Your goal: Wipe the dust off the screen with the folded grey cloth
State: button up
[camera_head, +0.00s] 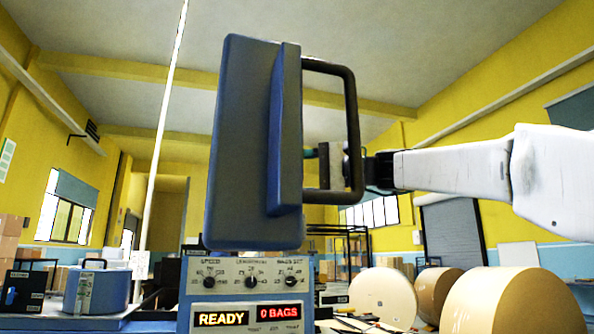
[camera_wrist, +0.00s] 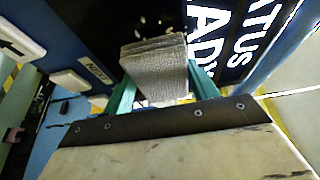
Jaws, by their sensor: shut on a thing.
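The folded grey cloth (camera_wrist: 155,68) is a layered pad held between the teal fingers of my gripper (camera_wrist: 162,84) in the wrist view. Behind it is the black screen (camera_wrist: 85,22) with large white lettering on its right side. Pale specks of dust (camera_wrist: 150,20) show on the screen just beyond the cloth. The cloth is close to the screen; I cannot tell if it touches. In the head view my gripper (camera_head: 322,160) shows partly through a dark handle, beside a blue-grey housing. The cloth and the screen's face are hidden there.
The tall blue-grey housing (camera_head: 240,140) with its dark handle (camera_head: 353,130) stands close to my arm. Below it is a control panel (camera_head: 250,283) with knobs and lit displays. Large kraft rolls (camera_head: 512,303) lie at the lower right. White buttons (camera_wrist: 70,80) sit left of the screen.

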jog(key=shift+w+a, duration=0.3)
jog(key=shift+w, duration=0.6)
jog(key=shift+w+a, duration=0.3)
jog(key=shift+w, duration=0.55)
jog(key=shift+s+d+r, duration=1.05)
jog(key=shift+s+d, duration=0.25)
jog(key=shift+s, duration=3.8)
jog(key=w+a, duration=0.3)
jog(key=w, duration=0.7)
jog(key=shift+s, duration=0.1)
jog(key=s+d, duration=0.3)
jog(key=s, duration=0.7)
